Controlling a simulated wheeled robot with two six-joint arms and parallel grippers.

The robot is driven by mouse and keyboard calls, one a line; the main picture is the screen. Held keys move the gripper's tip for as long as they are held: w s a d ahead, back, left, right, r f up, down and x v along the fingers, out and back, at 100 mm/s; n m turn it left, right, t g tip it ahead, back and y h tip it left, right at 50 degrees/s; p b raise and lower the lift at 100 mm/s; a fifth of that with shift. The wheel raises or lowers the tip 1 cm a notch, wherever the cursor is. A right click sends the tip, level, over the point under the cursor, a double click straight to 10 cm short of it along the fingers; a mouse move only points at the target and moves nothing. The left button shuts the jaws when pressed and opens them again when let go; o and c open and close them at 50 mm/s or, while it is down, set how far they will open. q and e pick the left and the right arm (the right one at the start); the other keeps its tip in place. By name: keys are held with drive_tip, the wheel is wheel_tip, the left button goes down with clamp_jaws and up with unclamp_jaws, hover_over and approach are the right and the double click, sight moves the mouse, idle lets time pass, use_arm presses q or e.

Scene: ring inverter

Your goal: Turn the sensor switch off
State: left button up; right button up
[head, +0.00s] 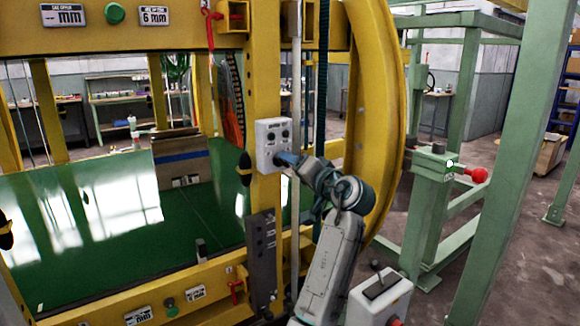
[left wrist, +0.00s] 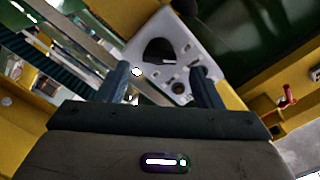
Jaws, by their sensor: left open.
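A light grey control box (head: 266,131) with dark knobs is fixed to the yellow upright; its labels are too small to read, so I cannot tell which control is the sensor switch. My left gripper (head: 283,158) is at the lower part of this box and hides some of it. In the left wrist view the box's panel (left wrist: 201,47) lies ahead, with a large black knob (left wrist: 158,52) and smaller controls below it. There my left gripper (left wrist: 161,71) is open, one finger on each side of the panel's lower part, with nothing held. I cannot tell whether it touches. My right gripper is not in view.
A yellow frame (head: 375,100) surrounds the green table (head: 110,268). A dark plate (head: 261,265) is mounted below the box. A green post with a red knob (head: 477,174) stands at the right. A grey box (head: 378,302) is at the lower front.

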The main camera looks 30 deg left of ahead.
use_arm(q)
drive_tip(key=b+v, duration=0.1)
drive_tip(key=v, duration=0.7)
drive_tip(key=shift+b, duration=0.3)
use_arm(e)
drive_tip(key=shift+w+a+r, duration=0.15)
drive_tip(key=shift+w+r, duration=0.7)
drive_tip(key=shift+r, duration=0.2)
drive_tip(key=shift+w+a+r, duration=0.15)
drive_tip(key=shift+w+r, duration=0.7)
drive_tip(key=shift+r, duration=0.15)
